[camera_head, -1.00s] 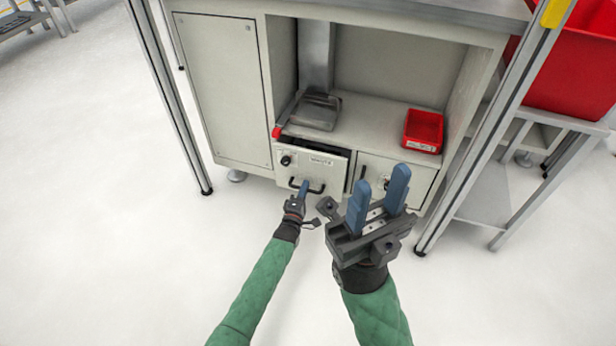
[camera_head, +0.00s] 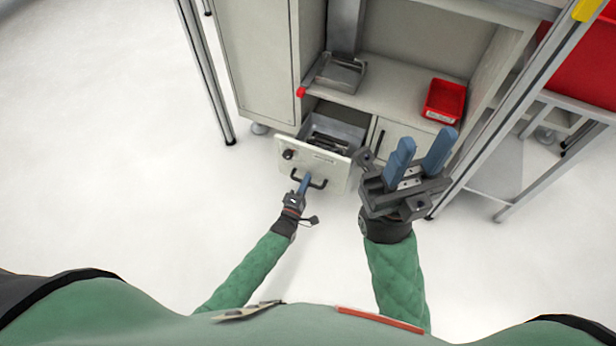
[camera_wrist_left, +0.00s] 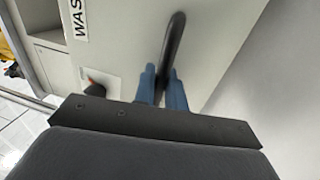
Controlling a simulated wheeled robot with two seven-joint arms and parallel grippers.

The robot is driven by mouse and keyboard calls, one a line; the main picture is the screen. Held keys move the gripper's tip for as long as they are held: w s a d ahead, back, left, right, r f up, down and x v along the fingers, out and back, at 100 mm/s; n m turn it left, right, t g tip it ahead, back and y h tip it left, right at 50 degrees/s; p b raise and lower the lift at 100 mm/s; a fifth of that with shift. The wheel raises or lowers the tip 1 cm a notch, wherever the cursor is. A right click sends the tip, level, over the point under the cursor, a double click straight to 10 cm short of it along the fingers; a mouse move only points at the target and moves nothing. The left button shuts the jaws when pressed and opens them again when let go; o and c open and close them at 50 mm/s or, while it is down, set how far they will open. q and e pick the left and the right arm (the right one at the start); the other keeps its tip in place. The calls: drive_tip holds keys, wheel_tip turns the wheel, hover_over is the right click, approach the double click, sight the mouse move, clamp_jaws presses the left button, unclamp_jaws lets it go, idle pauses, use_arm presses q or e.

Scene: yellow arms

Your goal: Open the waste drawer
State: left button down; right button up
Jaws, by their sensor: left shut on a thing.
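The waste drawer (camera_head: 311,162) is the left one of two under the cabinet's shelf. It is pulled well out, and dark contents show inside. Its front has a round lock knob (camera_head: 288,154) and a black bar handle (camera_head: 318,184). My left gripper (camera_head: 304,184) is shut on the handle. In the left wrist view the blue fingers (camera_wrist_left: 162,88) stand on either side of the black handle bar (camera_wrist_left: 174,45), with part of the "WAS" label (camera_wrist_left: 79,18) at the top left. My right gripper (camera_head: 420,155) is open and empty, in front of the right drawer.
A red bin (camera_head: 444,100) and a grey metal tray (camera_head: 341,72) sit on the shelf above the drawers. Metal posts (camera_head: 208,75) stand at both sides of the cabinet. A large red crate (camera_head: 585,60) is at the right. The floor to the left is clear.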

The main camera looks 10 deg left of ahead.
use_arm(q)
drive_tip(key=c, duration=1.5)
unclamp_jaws()
drive_tip(key=shift+c, duration=0.2)
drive_tip(key=shift+s, duration=0.1)
drive_tip(key=p+v, duration=0.1)
drive_tip(key=v, duration=0.6)
drive_tip(key=shift+s, duration=0.3)
drive_tip(key=shift+a+f+m, duration=0.1)
drive_tip(key=shift+a+m, duration=0.05)
drive_tip(key=shift+m, duration=0.15)
